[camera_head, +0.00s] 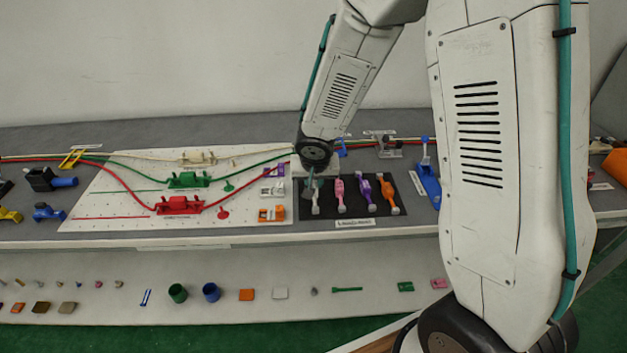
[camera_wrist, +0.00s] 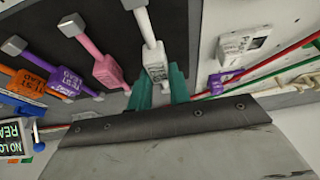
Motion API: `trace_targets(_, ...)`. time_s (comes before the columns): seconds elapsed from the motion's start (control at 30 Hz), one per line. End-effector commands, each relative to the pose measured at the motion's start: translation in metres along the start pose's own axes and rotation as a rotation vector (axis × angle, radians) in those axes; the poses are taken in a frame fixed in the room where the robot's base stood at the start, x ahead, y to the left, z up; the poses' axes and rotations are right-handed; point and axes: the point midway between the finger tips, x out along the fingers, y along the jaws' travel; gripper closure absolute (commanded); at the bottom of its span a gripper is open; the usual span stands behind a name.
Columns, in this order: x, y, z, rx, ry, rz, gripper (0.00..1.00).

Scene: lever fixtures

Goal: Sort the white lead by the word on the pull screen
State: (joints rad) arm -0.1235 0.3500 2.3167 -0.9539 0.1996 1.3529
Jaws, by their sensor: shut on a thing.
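The white lead (camera_wrist: 153,55) has a white body, a thin stem and a grey square end. In the wrist view it lies between the green fingertips of my gripper (camera_wrist: 160,90), which is shut on its body. In the head view the white lead (camera_head: 316,205) is leftmost on the black panel (camera_head: 340,221), and my gripper (camera_head: 312,181) is over its far end. The pull screen (camera_wrist: 14,142) is cut off at the wrist view's left edge. Its visible green letters read "NO LO" and "REA"; the remainder is out of frame.
Pink (camera_head: 340,192), purple (camera_head: 366,192) and orange (camera_head: 387,192) leads lie right of the white one. The white board (camera_head: 110,200) on the left carries red and green cables, a purple-white fixture (camera_head: 273,172) and an orange-white one (camera_head: 272,213). A blue lever fixture (camera_head: 427,178) stands right.

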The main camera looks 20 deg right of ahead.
Motion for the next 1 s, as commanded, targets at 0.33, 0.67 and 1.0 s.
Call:
trace_targets(0.33,0.005,0.000,0.002,-0.002,0.000,0.000,1.00)
trace_targets(0.67,0.011,0.000,0.005,0.000,0.000,-0.001,1.00)
trace_targets(1.0,0.011,0.000,0.005,0.000,0.000,0.000,0.56)
